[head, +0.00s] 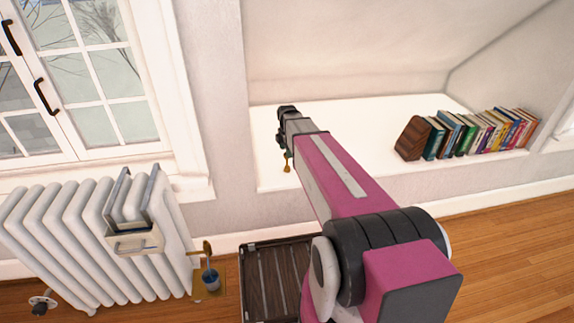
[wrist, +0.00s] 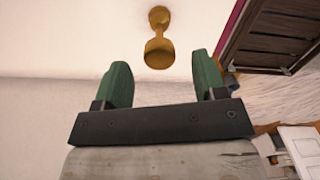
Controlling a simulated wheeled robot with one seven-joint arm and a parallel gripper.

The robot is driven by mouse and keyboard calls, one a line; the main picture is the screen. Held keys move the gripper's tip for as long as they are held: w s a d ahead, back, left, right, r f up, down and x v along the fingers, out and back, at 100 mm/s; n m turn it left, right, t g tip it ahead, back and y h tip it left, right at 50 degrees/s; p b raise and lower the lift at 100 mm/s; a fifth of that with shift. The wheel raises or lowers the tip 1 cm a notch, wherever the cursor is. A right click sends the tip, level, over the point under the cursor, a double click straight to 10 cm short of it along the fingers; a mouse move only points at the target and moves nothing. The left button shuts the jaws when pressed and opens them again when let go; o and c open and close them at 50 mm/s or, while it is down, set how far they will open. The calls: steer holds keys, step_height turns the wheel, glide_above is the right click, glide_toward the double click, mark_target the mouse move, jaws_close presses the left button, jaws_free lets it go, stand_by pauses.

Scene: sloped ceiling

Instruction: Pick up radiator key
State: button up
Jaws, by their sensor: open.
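A small brass piece, which looks like the radiator key (head: 287,163), shows near the front edge of the white ledge, just below my gripper (head: 284,145) in the head view. In the wrist view the brass key (wrist: 159,50) has two wider ends and a narrow waist. It lies against the white surface, ahead of and roughly centred between the green fingers. My gripper (wrist: 162,70) is open, with nothing between its fingers. My arm hides part of the ledge in the head view.
Books (head: 475,135) stand on the right of the white ledge (head: 370,125). A white radiator (head: 85,240) with a metal rack (head: 135,215) stands left. A blue cup (head: 210,278) is beside it. A dark slatted crate (head: 275,275) sits below the ledge. The ledge's middle is clear.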

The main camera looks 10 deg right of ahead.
steer(key=shift+f, duration=1.55)
jaws_close()
step_height(320, 180, up, 10)
steer(key=shift+r, duration=0.1)
